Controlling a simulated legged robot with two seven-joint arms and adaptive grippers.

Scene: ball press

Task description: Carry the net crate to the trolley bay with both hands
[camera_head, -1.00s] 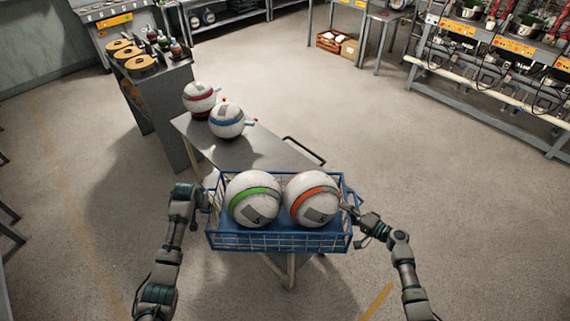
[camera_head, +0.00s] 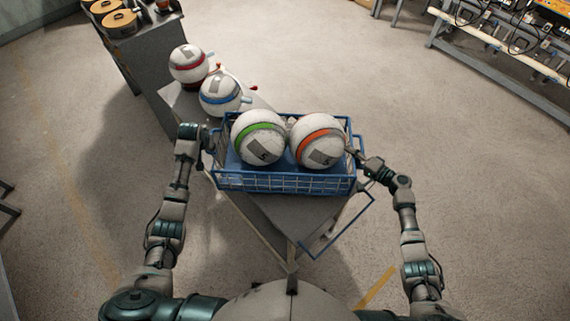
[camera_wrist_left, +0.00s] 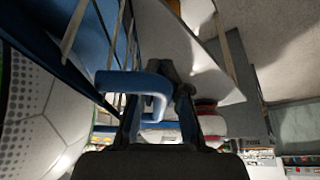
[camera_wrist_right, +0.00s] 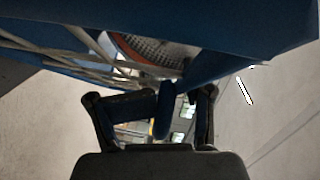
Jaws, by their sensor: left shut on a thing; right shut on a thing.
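The net crate (camera_head: 285,183) is a blue wire basket holding a white ball with a green band (camera_head: 258,137) and a white ball with an orange band (camera_head: 318,140). It looks level over a grey-topped stand (camera_head: 268,212); I cannot tell whether it touches the top. My left gripper (camera_head: 209,141) is shut on the crate's left handle, a blue bar in the left wrist view (camera_wrist_left: 135,82). My right gripper (camera_head: 354,158) is shut on the right handle, seen in the right wrist view (camera_wrist_right: 166,108). No bay marking is clearly recognisable.
Balls with a red band (camera_head: 189,64) and a blue band (camera_head: 220,95) sit at the stand's far left end, close behind the crate. A thin tube frame (camera_head: 343,232) juts from the stand's right side. A cabinet (camera_head: 150,45) stands back left. Floor to the right is open.

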